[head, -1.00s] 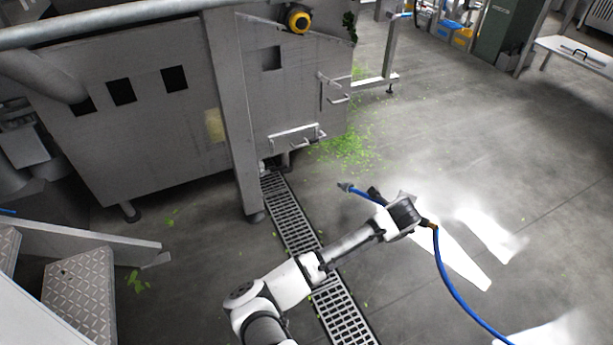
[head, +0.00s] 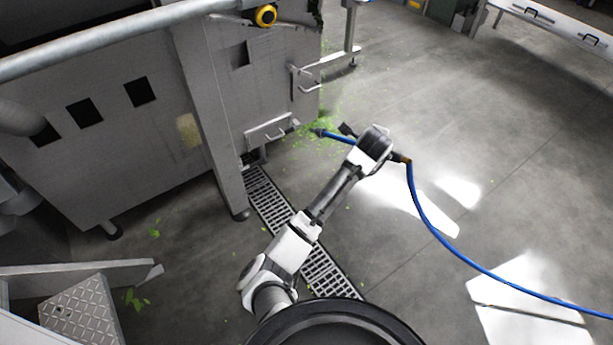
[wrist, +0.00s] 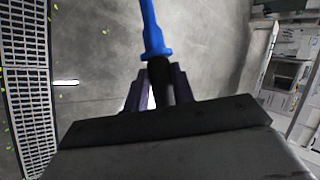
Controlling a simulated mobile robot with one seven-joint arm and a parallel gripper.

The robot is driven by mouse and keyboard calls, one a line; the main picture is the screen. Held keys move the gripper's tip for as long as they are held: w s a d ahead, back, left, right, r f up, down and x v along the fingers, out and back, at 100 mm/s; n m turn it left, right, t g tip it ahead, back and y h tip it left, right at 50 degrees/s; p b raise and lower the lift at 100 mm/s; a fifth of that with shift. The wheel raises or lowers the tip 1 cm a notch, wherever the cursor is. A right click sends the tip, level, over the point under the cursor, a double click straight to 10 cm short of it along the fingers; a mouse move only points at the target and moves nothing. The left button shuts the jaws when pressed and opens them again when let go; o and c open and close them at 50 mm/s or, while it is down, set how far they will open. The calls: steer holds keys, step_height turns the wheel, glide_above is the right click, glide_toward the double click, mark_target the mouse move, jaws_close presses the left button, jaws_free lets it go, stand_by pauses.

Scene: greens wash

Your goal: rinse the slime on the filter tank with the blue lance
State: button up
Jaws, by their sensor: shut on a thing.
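The filter tank (head: 150,120) is the big grey metal housing at the left of the head view. A pale yellowish patch, which looks like the slime (head: 188,130), is on its side wall, left of the upright post. The blue lance (head: 338,137) is in my gripper (head: 352,137), its dark tip pointing left toward the tank, clear of it. In the wrist view, my gripper (wrist: 160,90) is shut on the lance's dark grip, with its blue part (wrist: 152,35) running away upward. No water shows.
The lance's blue hose (head: 455,255) trails right across the floor. A floor drain grate (head: 275,212) runs beside the tank. Green leaf bits (head: 318,128) lie near the tank's corner. A checkered metal step (head: 85,312) stands bottom left. The floor to the right is open.

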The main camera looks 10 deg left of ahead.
steer(key=s+a+r+p, duration=0.2)
steer(key=a+r+p, duration=0.3)
steer(key=p, duration=0.4)
steer(key=s+a+f+n+y+p, duration=0.1)
steer(key=s+a+f+p, duration=0.2)
steer(key=s+a+p, duration=0.4)
steer(key=s+a+f+p, duration=0.2)
steer(key=s+a+p, duration=0.15)
steer(key=s, duration=0.45)
steer(key=a+b, duration=0.1)
steer(key=w+a+f, duration=0.1)
steer(key=a, duration=0.1)
steer(key=w+a+f+b, duration=0.1)
steer(key=shift+a+f+b, duration=0.15)
steer(key=shift+a+b, duration=0.15)
steer(key=shift+o, duration=0.3)
jaws_close()
